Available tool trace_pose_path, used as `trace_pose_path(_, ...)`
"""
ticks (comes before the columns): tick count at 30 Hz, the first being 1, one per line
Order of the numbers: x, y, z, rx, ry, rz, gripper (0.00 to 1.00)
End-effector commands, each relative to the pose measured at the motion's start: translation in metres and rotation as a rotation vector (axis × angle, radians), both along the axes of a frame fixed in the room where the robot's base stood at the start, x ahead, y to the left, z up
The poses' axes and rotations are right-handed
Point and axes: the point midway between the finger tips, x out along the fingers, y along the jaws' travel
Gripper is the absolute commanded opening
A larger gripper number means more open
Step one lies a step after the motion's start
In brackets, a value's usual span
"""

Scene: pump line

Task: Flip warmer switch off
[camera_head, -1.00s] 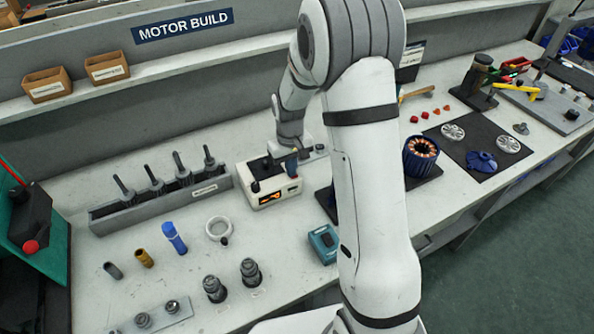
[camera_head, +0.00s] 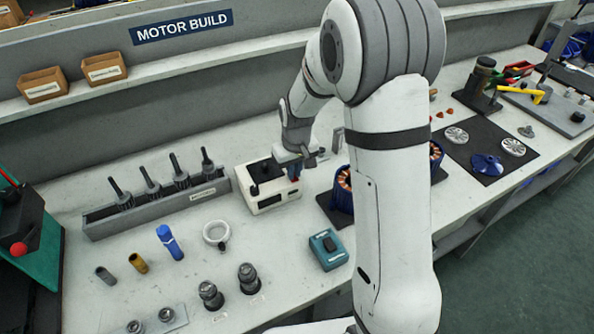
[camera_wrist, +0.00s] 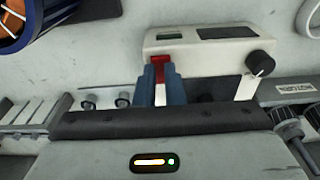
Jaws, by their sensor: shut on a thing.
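The warmer (camera_head: 262,202) is a white box with a dark top plate and a black knob, standing on the bench in the middle of the head view. Its display is dark. It also shows at the top of the wrist view (camera_wrist: 215,47), with a dark display window and a black knob. Its red switch (camera_wrist: 159,59) sits between the two blue fingertips of my gripper (camera_wrist: 160,72), which is shut on it. In the head view my gripper (camera_head: 294,170) is at the warmer's right end, with a bit of red just below the fingers.
A rack of black-handled tools (camera_head: 160,205) stands left of the warmer. A blue motor stator with copper windings (camera_head: 342,190) is close on the right, partly behind my arm. A teal box (camera_head: 327,250) and a white ring (camera_head: 216,234) lie in front.

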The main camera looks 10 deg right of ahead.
Motion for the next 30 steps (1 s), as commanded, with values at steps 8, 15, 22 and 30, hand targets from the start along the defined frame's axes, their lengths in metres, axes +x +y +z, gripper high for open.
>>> trace_pose_path(8, 0.001, 0.006, -0.005, 0.004, -0.004, 0.005, 0.00)
trace_pose_path(15, -0.004, 0.004, 0.029, 0.006, -0.012, 0.005, 0.00)
trace_pose_path(22, -0.011, -0.001, 0.069, 0.005, -0.015, 0.004, 0.00)
trace_pose_path(30, -0.014, -0.002, 0.083, 0.004, -0.013, 0.004, 0.00)
